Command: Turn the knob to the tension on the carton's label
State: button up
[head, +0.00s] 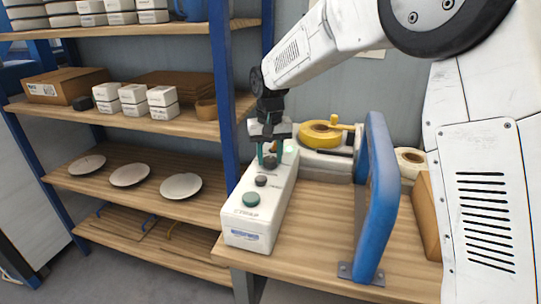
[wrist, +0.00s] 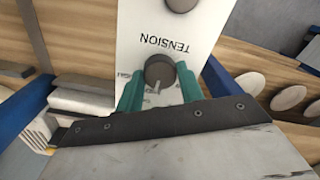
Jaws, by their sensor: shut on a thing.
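The dark round tension knob (wrist: 159,70) sits on a white panel below the upside-down word TENSION in the wrist view. My gripper (wrist: 157,92) has its teal fingers on both sides of the knob, closed on it. A pale pointer line on the knob points down in that view, slightly left. Small scale lettering at its left is too blurred to read surely; the fingers hide other marks. In the head view my gripper (head: 270,156) reaches down onto the far part of the white control box (head: 253,225). A brown carton (head: 427,213) stands at the right; no label on it is readable.
On the box are another dark knob (head: 261,181) and a green button (head: 251,199). A blue upright frame (head: 376,200) stands right of the box, with a yellow reel (head: 320,134) behind. Shelves at left hold plates (head: 130,175), white packs and a labelled carton (head: 65,86).

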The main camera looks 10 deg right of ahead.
aim_at(270, 159)
jog(key=shift+n, duration=0.3)
dwell(0.4)
jog(key=o, duration=1)
notch_tip(270, 159, up, 8)
jog(key=shift+f, duration=0.1)
